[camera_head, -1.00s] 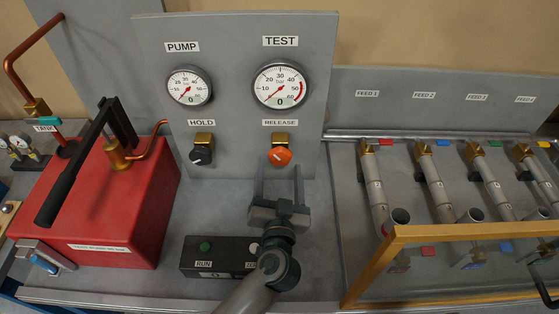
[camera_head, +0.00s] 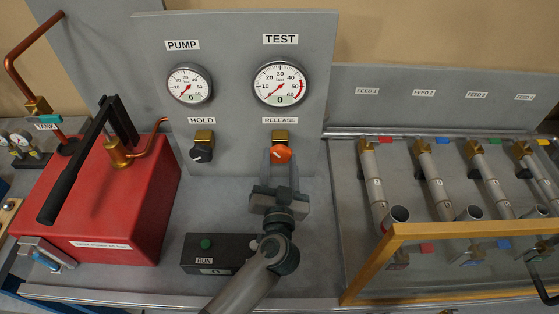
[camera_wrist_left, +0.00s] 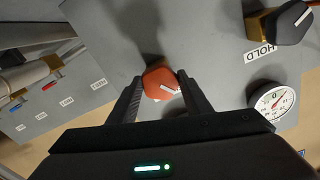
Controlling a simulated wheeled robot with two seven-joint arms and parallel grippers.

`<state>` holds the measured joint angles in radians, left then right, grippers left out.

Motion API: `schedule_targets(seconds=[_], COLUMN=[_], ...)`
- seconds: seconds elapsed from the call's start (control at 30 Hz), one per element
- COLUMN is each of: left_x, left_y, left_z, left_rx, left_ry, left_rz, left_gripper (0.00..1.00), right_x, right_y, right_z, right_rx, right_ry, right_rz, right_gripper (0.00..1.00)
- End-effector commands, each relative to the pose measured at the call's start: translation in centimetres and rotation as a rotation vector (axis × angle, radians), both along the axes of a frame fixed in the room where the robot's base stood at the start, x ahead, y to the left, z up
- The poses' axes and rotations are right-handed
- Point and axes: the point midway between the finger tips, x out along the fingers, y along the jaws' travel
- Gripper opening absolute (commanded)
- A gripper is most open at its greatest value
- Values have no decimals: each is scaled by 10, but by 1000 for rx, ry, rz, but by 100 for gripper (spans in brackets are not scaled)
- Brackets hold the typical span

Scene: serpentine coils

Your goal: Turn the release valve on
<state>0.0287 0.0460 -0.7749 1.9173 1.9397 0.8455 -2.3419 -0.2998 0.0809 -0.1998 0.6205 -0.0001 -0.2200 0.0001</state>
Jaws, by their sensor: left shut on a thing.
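The release valve is an orange knob (camera_head: 279,154) on a brass fitting, under the RELEASE label on the grey upright panel. My left gripper (camera_head: 280,160) reaches up to it from below in the head view. In the left wrist view the same orange knob (camera_wrist_left: 161,84) sits between the two fingers of my left gripper (camera_wrist_left: 160,92), which are shut on its sides. A white pointer line shows on the knob's face. My right gripper is not in view.
The black HOLD knob (camera_head: 202,153) is left of the release valve. The PUMP gauge (camera_head: 190,84) and TEST gauge (camera_head: 280,84) are above, with needles low. A black RUN button box (camera_head: 205,254) lies below. A red pump (camera_head: 120,205) stands left; a wooden rail (camera_head: 450,233) is right.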

Motion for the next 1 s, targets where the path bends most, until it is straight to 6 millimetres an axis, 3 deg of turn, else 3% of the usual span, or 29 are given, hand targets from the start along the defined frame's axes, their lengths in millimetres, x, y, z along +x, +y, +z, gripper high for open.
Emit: schedule_targets(seconds=[0.47,0.7,1.0], left_x=[0,-1,0], left_y=[-1,-2,-3], left_z=[3,2,-1], left_rx=[-176,-379,-666], left_ry=[3,3,3], left_rz=[0,1,3], left_gripper=[22,22,22], right_x=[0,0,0], right_y=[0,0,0], right_z=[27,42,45], right_rx=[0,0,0], right_ry=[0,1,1], right_rz=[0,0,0], right_gripper=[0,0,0])
